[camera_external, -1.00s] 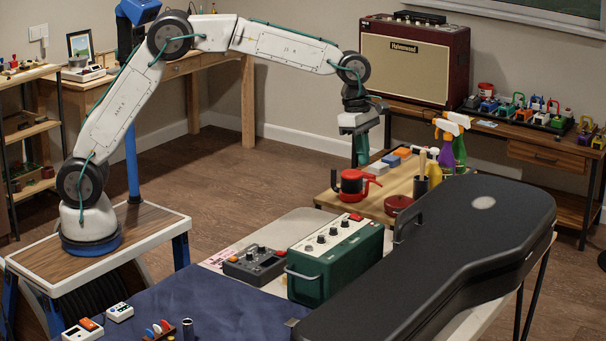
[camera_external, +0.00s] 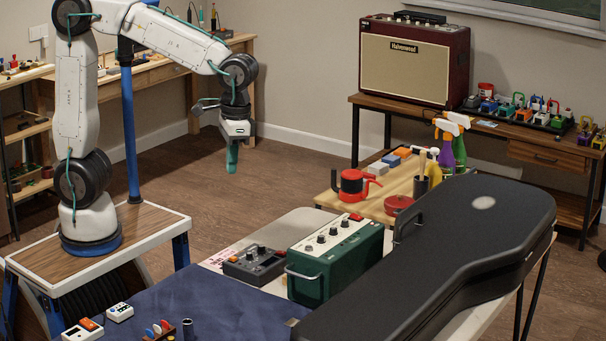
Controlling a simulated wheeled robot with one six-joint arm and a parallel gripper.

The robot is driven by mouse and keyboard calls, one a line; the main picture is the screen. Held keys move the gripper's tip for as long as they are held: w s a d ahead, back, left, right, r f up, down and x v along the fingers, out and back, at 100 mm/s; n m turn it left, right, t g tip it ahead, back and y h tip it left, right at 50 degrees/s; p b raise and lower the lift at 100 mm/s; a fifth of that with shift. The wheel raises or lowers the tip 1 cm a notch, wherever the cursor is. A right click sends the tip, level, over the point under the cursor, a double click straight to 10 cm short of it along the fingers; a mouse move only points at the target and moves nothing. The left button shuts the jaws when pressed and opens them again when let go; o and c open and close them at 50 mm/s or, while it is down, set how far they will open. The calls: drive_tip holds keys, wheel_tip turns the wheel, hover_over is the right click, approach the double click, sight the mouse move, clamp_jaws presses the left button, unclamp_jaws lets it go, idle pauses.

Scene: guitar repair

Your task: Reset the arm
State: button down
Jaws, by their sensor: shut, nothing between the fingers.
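My arm stands on its wood-topped base at the left, with the upper arm nearly upright and the forearm reaching right and down. My gripper (camera_external: 232,158) hangs pointing down over open floor, left of the red pot and behind the green amplifier box. Its green fingers are together with nothing between them. It touches nothing.
A black guitar case (camera_external: 440,265), a green amplifier box (camera_external: 335,262) and a grey pedal (camera_external: 254,265) lie on the front table. A red pot (camera_external: 354,187) and spray bottles (camera_external: 457,140) stand on a wooden board behind. A large amplifier (camera_external: 413,62) sits on the back bench.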

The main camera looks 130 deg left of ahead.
drive_tip(key=s+d+m+t, duration=0.2)
drive_tip(key=s+d+m, duration=0.8)
drive_tip(key=s+d, duration=0.6)
drive_tip(key=s, duration=0.2)
drive_tip(key=shift+s+d+r+m+y, duration=0.2)
drive_tip(key=shift+s+m+y, duration=0.1)
drive_tip(key=shift+s+y, duration=0.1)
idle(1.2)
